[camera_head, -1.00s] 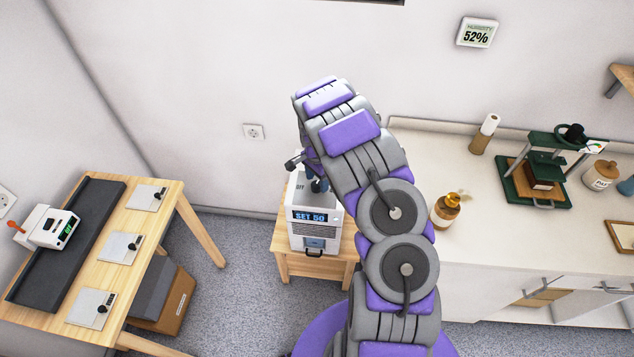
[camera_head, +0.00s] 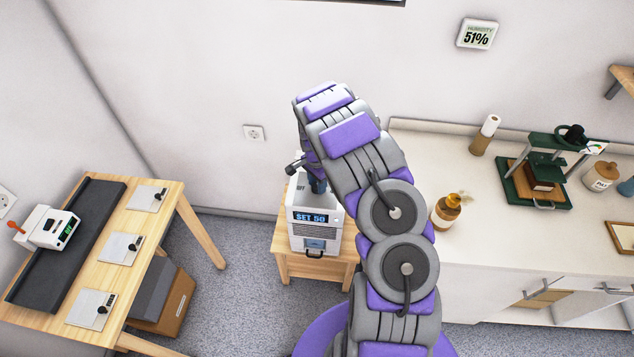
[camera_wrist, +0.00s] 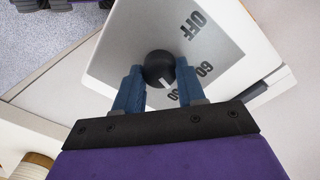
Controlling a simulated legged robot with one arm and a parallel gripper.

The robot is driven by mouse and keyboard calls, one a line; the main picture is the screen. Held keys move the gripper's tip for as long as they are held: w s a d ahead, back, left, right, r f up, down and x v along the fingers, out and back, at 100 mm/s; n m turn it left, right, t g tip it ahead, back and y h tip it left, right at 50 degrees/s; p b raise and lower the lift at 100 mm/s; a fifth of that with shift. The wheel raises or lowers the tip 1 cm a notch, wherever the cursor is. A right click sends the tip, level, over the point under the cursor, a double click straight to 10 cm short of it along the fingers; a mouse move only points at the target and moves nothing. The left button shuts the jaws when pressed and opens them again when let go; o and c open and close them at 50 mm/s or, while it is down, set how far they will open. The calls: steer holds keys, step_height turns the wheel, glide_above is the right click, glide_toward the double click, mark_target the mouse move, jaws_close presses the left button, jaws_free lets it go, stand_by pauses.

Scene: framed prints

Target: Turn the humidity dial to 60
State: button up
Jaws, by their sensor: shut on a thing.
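The humidifier (camera_head: 302,238) is a white box on a small wooden stand, and its front display (camera_head: 311,218) reads SET 50. In the wrist view its grey top plate (camera_wrist: 215,45) carries a round black dial (camera_wrist: 159,68) with a white pointer mark. The printed words OFF and 60 show, with another number partly hidden by my finger. My gripper (camera_wrist: 158,82) has its blue fingers closed on either side of the dial. In the head view my gripper (camera_head: 317,184) is over the humidifier's top, and my arm hides the dial.
A wall readout (camera_head: 477,35) shows humidity 51%. A wooden table (camera_head: 150,240) with several switch plates stands at left. Grey floor is clear between table and stand.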

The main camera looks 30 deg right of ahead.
steer(key=shift+c, duration=0.4)
steer(key=shift+n, duration=0.4)
steer(key=n+p, duration=0.2)
steer(key=n, duration=0.1)
steer(key=shift+w+r+n, duration=0.1)
steer(key=shift+r+n, duration=0.05)
steer(key=shift+n, duration=0.25)
steer(key=n+p, duration=0.2)
steer(key=n, duration=0.2)
steer(key=shift+n, duration=0.3)
steer(key=o, duration=1.1)
steer(key=shift+c, duration=0.2)
